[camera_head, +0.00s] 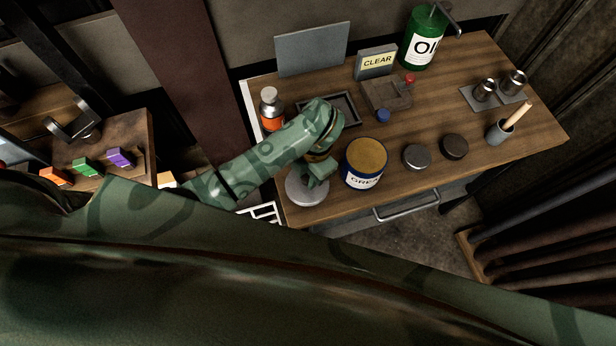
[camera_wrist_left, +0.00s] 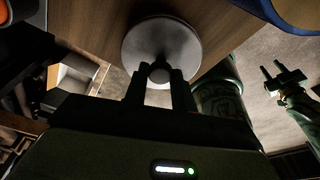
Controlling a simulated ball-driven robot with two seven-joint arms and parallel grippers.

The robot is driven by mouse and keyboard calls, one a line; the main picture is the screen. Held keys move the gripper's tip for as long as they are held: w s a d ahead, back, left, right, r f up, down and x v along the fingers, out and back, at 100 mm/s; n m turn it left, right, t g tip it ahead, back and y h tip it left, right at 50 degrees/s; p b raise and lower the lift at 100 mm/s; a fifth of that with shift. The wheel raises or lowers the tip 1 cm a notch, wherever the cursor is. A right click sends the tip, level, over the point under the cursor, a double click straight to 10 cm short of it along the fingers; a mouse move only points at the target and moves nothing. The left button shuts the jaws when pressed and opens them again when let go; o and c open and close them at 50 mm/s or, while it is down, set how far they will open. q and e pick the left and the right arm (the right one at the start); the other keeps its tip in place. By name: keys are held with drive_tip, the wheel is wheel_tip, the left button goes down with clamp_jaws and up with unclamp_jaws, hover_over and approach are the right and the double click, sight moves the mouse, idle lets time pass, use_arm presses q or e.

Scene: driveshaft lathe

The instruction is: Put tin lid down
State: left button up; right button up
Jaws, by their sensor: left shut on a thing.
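The tin lid (camera_head: 306,193) is a round grey metal disc with a small knob. In the head view it is at the bench's front left corner, left of the tin. My left gripper (camera_head: 316,178) is shut on its knob from above. The lid also shows in the left wrist view (camera_wrist_left: 161,45), with the knob between the fingertips (camera_wrist_left: 160,76). I cannot tell whether it touches the bench. The blue grease tin (camera_head: 365,164) stands uncovered, its yellow-brown content showing. My right gripper (camera_wrist_left: 283,76) shows in the left wrist view, its fingers apart and empty, over the floor.
On the wooden bench (camera_head: 445,185), an orange-labelled bottle (camera_head: 271,110) and a dark tray (camera_head: 341,105) lie behind my left arm. Two round pucks (camera_head: 417,156) (camera_head: 455,147) and a cup with a brush (camera_head: 500,131) stand to the right of the tin. A green oil can (camera_head: 421,45) is at the back.

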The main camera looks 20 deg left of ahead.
use_arm(q)
drive_tip(key=shift+f, duration=0.7)
drive_tip(key=shift+d, duration=0.1)
use_arm(e)
drive_tip(key=shift+d+f, duration=0.2)
drive_tip(key=shift+f, duration=0.05)
use_arm(q)
drive_tip(key=shift+f, duration=0.1)
use_arm(e)
drive_tip(key=shift+d, duration=0.1)
use_arm(q)
drive_tip(key=o, duration=1)
drive_tip(key=shift+f, duration=0.1)
drive_tip(key=r+p, duration=0.1)
drive_tip(key=r, duration=0.3)
drive_tip(key=w+r+p, duration=0.1)
drive_tip(key=r, duration=0.3)
drive_tip(key=d+r+p, duration=0.1)
drive_tip(key=r, duration=0.3)
drive_tip(key=shift+w+r+p, duration=0.1)
drive_tip(key=shift+w+p, duration=0.2)
drive_tip(key=shift+p, duration=0.05)
use_arm(e)
wheel_tip(320, 180, up, 4)
drive_tip(key=shift+w+f, duration=0.1)
drive_tip(key=shift+w, duration=0.05)
